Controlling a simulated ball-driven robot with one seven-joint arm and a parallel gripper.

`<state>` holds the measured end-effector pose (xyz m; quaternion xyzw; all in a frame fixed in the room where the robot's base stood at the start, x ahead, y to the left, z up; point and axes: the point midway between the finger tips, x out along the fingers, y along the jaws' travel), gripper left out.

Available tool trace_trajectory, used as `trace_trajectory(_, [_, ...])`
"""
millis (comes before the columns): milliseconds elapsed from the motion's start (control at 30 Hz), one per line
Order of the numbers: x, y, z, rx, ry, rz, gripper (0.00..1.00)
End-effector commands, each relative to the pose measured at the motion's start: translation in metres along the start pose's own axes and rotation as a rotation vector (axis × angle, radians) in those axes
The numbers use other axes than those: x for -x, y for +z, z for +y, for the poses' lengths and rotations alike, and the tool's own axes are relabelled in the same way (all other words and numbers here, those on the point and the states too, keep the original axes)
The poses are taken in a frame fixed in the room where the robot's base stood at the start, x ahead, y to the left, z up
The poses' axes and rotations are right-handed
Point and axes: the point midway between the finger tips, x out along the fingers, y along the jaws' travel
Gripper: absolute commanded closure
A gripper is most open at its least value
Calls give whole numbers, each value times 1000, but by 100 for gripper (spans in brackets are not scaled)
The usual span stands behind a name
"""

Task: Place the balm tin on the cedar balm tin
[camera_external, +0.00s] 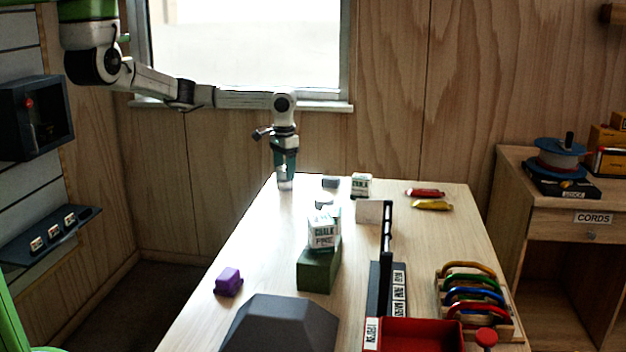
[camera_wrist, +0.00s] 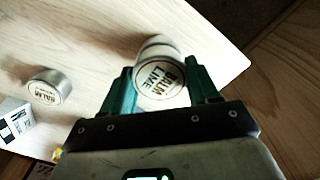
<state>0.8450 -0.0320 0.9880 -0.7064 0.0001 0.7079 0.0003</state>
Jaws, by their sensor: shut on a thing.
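My gripper (camera_wrist: 160,92) is shut on a round pale tin (camera_wrist: 160,80), its fingers on both sides. The lid seems to read "BALM LIME". In the external view my gripper (camera_external: 285,175) points down at the table's far left corner, with the pale tin (camera_external: 285,185) at its tips. A pale rounded shape shows beyond the held lid in the wrist view; I cannot tell whether it is the tin's side or another tin under it. Another grey tin (camera_wrist: 48,88) stands to the left, its lid reading "BALM" and a second word too small to read.
A chalk box (camera_external: 323,232) sits on a green block (camera_external: 318,270). A purple block (camera_external: 228,281), red tray (camera_external: 420,335) and carabiner rack (camera_external: 475,305) are nearer. The table's edge is close to my gripper.

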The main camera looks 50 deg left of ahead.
Motion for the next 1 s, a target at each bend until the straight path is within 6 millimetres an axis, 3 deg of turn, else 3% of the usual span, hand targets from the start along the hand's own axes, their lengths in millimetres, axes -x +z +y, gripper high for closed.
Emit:
trace_trajectory(233, [-3, 0, 0, 0, 1, 0, 72])
trace_trajectory(267, [-2, 0, 0, 0, 1, 1, 37])
trace_trajectory(500, [-2, 0, 0, 0, 1, 1, 15])
trace_trajectory(833, [2, 0, 0, -1, 0, 1, 15])
trace_trajectory(1000, [25, 0, 0, 0, 2, 3, 15])
